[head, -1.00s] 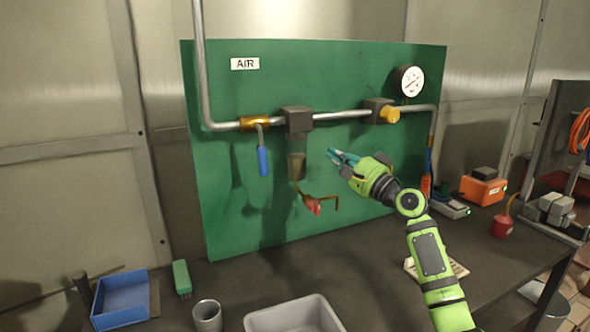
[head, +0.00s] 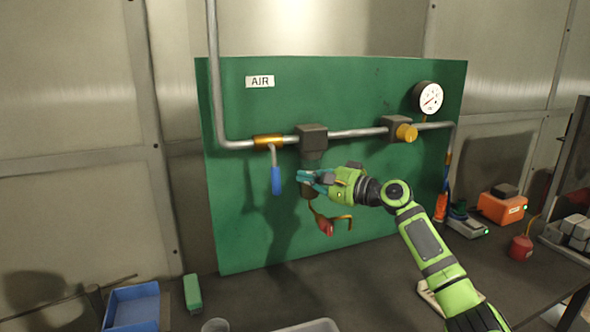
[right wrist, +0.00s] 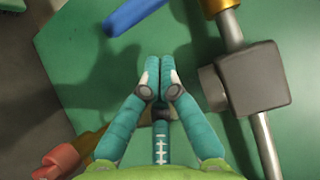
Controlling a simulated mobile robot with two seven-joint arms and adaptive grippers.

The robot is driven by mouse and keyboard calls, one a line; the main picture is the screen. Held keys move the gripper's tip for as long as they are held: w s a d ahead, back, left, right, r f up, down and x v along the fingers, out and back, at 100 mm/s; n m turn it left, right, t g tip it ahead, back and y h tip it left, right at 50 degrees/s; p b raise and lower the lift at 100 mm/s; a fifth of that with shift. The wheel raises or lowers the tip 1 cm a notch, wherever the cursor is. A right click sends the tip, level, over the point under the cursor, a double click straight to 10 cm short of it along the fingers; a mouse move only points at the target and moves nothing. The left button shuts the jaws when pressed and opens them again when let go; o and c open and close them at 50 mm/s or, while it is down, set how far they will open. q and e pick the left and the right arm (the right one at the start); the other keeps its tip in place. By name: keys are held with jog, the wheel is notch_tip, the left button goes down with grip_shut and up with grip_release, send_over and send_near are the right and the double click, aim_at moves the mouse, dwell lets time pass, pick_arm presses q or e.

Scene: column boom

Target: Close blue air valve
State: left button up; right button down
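The blue air valve handle (head: 276,181) hangs straight down from the brass valve body (head: 268,141) on the horizontal pipe of the green board. My right gripper (head: 301,177) is just right of the handle, apart from it and empty. In the right wrist view its teal fingers (right wrist: 159,75) are together at the tips with nothing between them. The blue handle (right wrist: 141,12) shows there at the top edge, beyond the fingertips, partly cut off, with the brass body (right wrist: 217,6) to its right. My left gripper is not in view.
A dark regulator block (head: 312,138) sits right of the valve, its bowl partly hidden behind my gripper. A red lockout piece (head: 326,228) hangs below. A gauge (head: 427,97) and yellow knob (head: 407,133) are farther right. A blue tray (head: 132,308) stands on the bench.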

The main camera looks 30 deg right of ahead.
aim_at(274, 168)
pick_arm(q)
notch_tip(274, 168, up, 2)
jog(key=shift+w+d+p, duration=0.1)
jog(key=shift+p, duration=0.5)
pick_arm(e)
jog(key=a, duration=0.1)
jog(key=w+a, duration=0.1)
jog(key=a, duration=0.1)
jog(key=shift+f, duration=0.1)
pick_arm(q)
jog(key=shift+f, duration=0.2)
pick_arm(e)
jog(key=shift+w+a+f+m, duration=0.15)
jog(key=shift+a+m, duration=0.25)
jog(key=shift+a, duration=0.2)
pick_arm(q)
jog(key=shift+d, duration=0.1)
pick_arm(e)
jog(key=shift+y, duration=0.3)
